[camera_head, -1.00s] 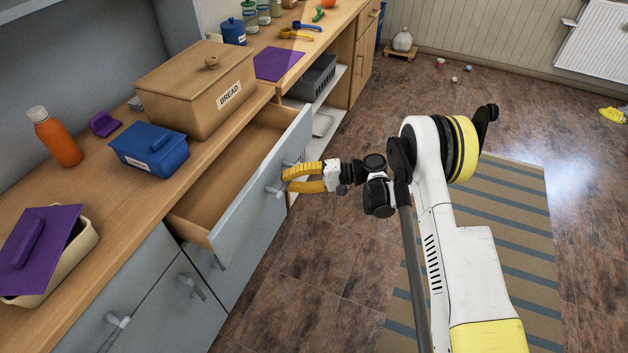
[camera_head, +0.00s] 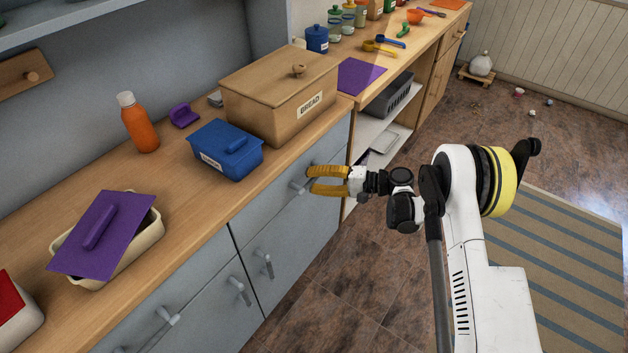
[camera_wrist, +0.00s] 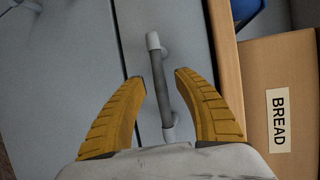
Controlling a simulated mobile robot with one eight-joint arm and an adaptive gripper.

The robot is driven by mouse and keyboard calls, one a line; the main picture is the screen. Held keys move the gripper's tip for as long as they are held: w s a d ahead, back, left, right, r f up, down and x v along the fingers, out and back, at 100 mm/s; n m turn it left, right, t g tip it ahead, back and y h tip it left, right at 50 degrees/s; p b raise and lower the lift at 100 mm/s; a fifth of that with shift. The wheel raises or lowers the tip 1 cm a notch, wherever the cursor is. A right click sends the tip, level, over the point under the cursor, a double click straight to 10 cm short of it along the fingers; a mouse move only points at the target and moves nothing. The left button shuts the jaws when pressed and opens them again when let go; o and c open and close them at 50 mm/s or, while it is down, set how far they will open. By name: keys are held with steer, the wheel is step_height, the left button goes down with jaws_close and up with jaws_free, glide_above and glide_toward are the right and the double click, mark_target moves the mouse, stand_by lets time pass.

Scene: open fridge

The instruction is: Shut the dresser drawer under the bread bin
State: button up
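The dresser drawer (camera_head: 268,207) under the wooden bread bin (camera_head: 262,107) looks flush with the dresser front, with no open inside showing. The bin, labelled BREAD, stands on the counter above it and also shows at the right of the wrist view (camera_wrist: 262,70). My gripper (camera_head: 309,180) is at the drawer's bar handle (camera_head: 298,187). In the wrist view the yellow fingers (camera_wrist: 161,80) are apart, one on each side of the handle (camera_wrist: 158,75), and not closed on it. I cannot tell whether they touch the drawer front.
On the counter are a blue box (camera_head: 226,150), an orange bottle (camera_head: 140,124) and a cream dish (camera_head: 140,241) with a purple lid (camera_head: 104,232) askew. Cupboards with handles lie below. Open shelves (camera_head: 385,136) stand beyond the dresser. Bare floor and a striped rug (camera_head: 560,260) lie right.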

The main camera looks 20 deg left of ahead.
steer(key=d+r, duration=0.2)
steer(key=d, duration=1)
steer(key=shift+w, duration=0.3)
steer(key=shift+r, duration=0.1)
steer(key=s+d+r+m+t+h, duration=0.1)
steer(key=s+d+r+t+h, duration=0.2)
steer(key=r, duration=0.6)
steer(key=s+d+r+t+h, duration=0.15)
steer(key=d+r+h, duration=0.3)
steer(key=r, duration=0.45)
steer(key=s+d+r+t+h, duration=0.1)
steer(key=s+d+h, duration=0.3)
steer(key=s+d, duration=0.5)
steer(key=s+d+r+n+t+h, duration=0.1)
steer(key=s+d+h, duration=0.3)
steer(key=s+d, duration=0.5)
steer(key=s+r+t, duration=0.1)
steer(key=s, duration=0.4)
steer(key=shift+r, duration=0.2)
steer(key=shift+h, duration=0.25)
